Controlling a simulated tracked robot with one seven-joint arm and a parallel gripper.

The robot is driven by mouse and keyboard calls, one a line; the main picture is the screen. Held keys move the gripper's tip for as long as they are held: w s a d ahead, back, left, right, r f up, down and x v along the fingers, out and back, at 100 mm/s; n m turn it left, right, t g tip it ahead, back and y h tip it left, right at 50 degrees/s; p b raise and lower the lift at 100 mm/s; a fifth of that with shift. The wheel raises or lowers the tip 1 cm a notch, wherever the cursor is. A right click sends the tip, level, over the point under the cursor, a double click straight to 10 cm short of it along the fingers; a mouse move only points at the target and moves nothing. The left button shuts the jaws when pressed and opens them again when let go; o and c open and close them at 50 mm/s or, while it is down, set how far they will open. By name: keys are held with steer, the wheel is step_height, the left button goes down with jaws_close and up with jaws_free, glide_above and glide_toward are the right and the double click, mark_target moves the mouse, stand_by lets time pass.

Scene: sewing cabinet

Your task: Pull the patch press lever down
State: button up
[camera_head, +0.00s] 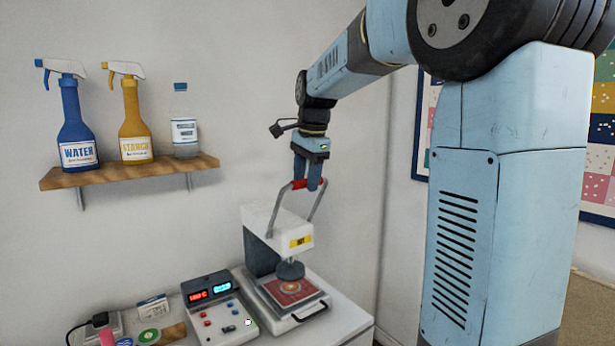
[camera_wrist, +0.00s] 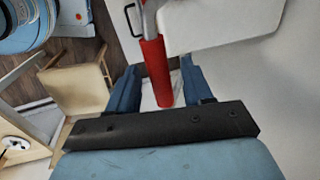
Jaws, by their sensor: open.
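The patch press (camera_head: 275,236) is white with a yellow label and stands on a white cabinet top. Its lever (camera_head: 318,205) is a raised metal frame with a red grip (camera_head: 300,184) at the top. A round dark press head (camera_head: 290,270) is over a red patch (camera_head: 290,289) on the press bed. My gripper (camera_head: 308,187) points down at the red grip, its fingers open around it. In the wrist view the red grip (camera_wrist: 156,72) lies between my two open fingers, with gaps on both sides. Whether a finger touches it I cannot tell.
A control box (camera_head: 218,309) with lit displays stands left of the press. Small items, including a green roll (camera_head: 149,336), lie further left. A wall shelf (camera_head: 130,172) holds two spray bottles and a clear bottle. The wrist view shows a chair (camera_wrist: 78,88).

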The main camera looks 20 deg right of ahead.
jaws_close()
stand_by(0.3)
steer(key=shift+r, duration=0.1)
